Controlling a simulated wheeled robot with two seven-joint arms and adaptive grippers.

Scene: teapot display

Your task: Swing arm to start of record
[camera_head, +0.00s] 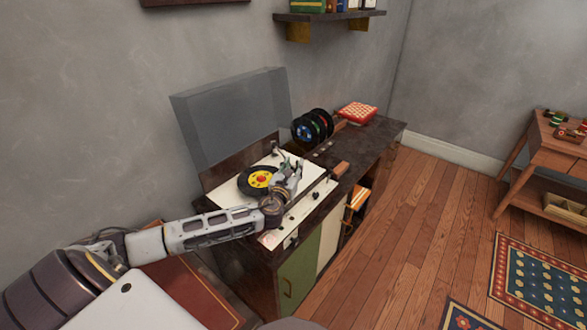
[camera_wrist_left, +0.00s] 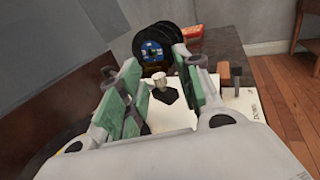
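The record player's pale deck (camera_head: 232,193) sits on a dark cabinet with a black record (camera_head: 245,184) with a yellow and red label on it. My left gripper (camera_head: 291,167) is over the deck, just right of the record, and covers most of the record arm's area. In the left wrist view, my left gripper's green-padded fingers (camera_wrist_left: 157,72) stand apart. A pale knob on a black base (camera_wrist_left: 166,96) shows between them, with no clear contact. I cannot tell where the record arm's needle end is. My right gripper is not in view.
The clear lid (camera_head: 235,115) stands raised behind the deck. Several upright records (camera_head: 312,128) and a red checked box (camera_head: 357,112) are at the cabinet's far end. The wooden floor at right is mostly open.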

